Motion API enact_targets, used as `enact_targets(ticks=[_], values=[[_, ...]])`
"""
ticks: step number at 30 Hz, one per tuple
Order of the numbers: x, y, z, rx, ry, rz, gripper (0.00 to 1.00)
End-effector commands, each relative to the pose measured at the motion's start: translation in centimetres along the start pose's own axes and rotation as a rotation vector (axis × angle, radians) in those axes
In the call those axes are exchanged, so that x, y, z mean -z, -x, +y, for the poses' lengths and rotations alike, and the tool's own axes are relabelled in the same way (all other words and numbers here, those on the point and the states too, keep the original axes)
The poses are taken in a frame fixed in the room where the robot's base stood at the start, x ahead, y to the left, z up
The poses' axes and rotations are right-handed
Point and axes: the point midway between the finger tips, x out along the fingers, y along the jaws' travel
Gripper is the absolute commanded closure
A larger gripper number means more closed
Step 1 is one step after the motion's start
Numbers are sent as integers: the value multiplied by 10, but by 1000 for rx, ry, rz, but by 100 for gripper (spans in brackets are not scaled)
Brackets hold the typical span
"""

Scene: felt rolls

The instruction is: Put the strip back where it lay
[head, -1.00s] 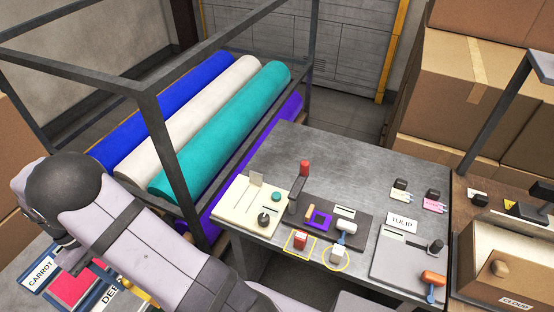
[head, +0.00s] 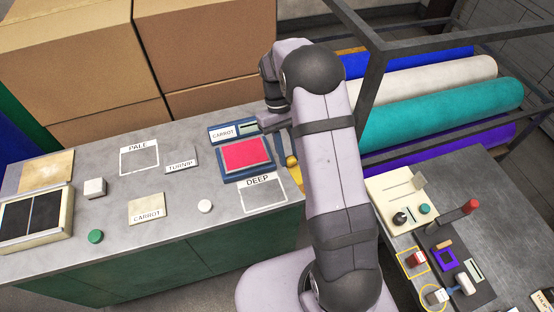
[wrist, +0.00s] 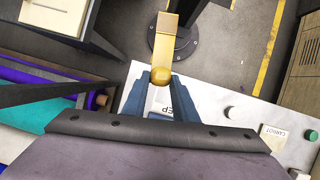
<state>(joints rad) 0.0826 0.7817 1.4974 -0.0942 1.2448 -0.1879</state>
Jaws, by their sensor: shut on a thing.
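A mustard-yellow strip (wrist: 163,48) with a rounded near end is in my gripper (wrist: 158,84). In the wrist view the two blue fingers are shut on that rounded end, and the strip runs away from them with floor behind it. In the head view a small part of the strip (head: 293,166) shows just right of the DEEP card (head: 263,194), by the bench's right end. My arm hides most of the gripper (head: 289,150) there. I cannot tell whether the strip touches the bench.
A blue tray with a pink-red pad (head: 246,154) is left of the strip. The PALE card (head: 139,158), TURNIP card (head: 181,160) and CARROT card (head: 147,209) lie on the grey bench. Felt rolls (head: 450,107) lie in a metal-framed rack at right.

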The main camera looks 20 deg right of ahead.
Motion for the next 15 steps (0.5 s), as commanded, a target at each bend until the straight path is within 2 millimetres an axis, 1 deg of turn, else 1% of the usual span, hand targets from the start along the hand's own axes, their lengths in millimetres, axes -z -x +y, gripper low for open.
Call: enact_targets(ticks=[1,5,7,8,9,11,12,14,15], values=[[3,-2,19,-14,33,-2,100],[12,-13,70,-62,149,-3,100],[14,-20,99,-90,216,-3,100],[15,-24,112,-102,245,-4,100],[15,-29,130,-118,284,-4,100],[14,-36,156,-143,342,-3,100],[12,-41,173,-159,382,-4,100],[9,-48,198,-184,441,-4,100],[6,-53,215,-201,480,-3,100]])
